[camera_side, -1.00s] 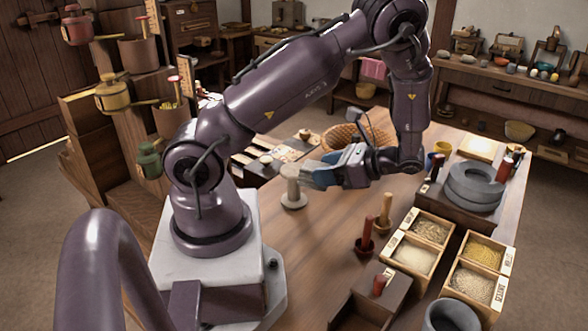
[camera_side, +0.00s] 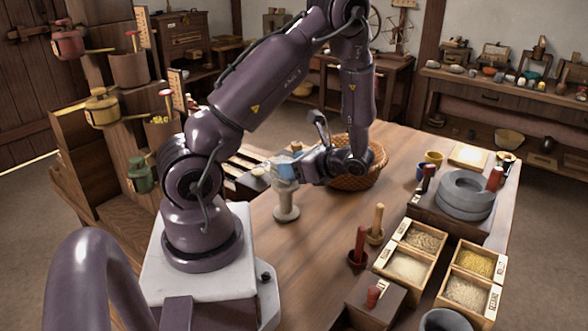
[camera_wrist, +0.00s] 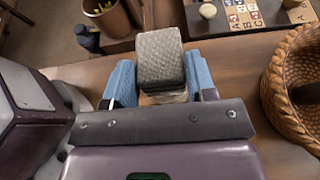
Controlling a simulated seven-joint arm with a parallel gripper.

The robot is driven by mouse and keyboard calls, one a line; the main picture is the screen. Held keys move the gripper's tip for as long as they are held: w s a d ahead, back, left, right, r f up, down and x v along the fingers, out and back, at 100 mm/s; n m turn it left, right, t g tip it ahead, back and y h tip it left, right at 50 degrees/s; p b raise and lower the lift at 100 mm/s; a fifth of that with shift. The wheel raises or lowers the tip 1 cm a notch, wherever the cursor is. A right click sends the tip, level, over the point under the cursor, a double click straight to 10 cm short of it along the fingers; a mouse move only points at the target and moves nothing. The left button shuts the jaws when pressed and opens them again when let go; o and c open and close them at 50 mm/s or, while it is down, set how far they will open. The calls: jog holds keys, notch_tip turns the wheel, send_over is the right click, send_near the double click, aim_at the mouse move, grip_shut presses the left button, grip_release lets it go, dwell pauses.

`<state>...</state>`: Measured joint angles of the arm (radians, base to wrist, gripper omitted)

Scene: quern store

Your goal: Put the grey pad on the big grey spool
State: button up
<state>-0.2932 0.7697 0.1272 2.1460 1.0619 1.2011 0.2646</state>
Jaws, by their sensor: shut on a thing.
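My gripper (camera_side: 285,167) has blue fingers and is shut on the grey pad (camera_wrist: 160,58), a rough, textured block between the fingertips in the wrist view. In the side view the fingers largely hide the pad. The big grey spool (camera_side: 287,212), pale grey with a round foot and narrow stem, stands upright on the table directly below my fingertips. A pale strip shows under the pad in the wrist view and may be the spool's top. I cannot tell whether the pad touches the spool.
A woven basket (camera_side: 358,181) stands right behind my gripper; its rim also shows in the wrist view (camera_wrist: 272,90). Two upright pegs, grain boxes (camera_side: 408,266) and stacked grey stones (camera_side: 464,194) occupy the right side. Table around the spool's foot is clear.

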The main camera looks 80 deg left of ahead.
jog(key=shift+f, duration=0.5)
jog(key=o, duration=0.9)
jog(key=v, duration=1.1)
jog(key=shift+s+d+r+n+t+h, duration=1)
jog(key=shift+d+r+n+t+h, duration=0.55)
jog(key=shift+d+r+t, duration=1.2)
jog(key=shift+s+d+r+n+t+h, duration=1)
jog(key=shift+d+r+n+t+h, duration=0.55)
jog(key=shift+d+r+t, duration=1.2)
jog(key=shift+s+d+r+n+t+h, duration=1)
jog(key=shift+d+r+n+t+h, duration=0.85)
jog(key=shift+d+r, duration=1.5)
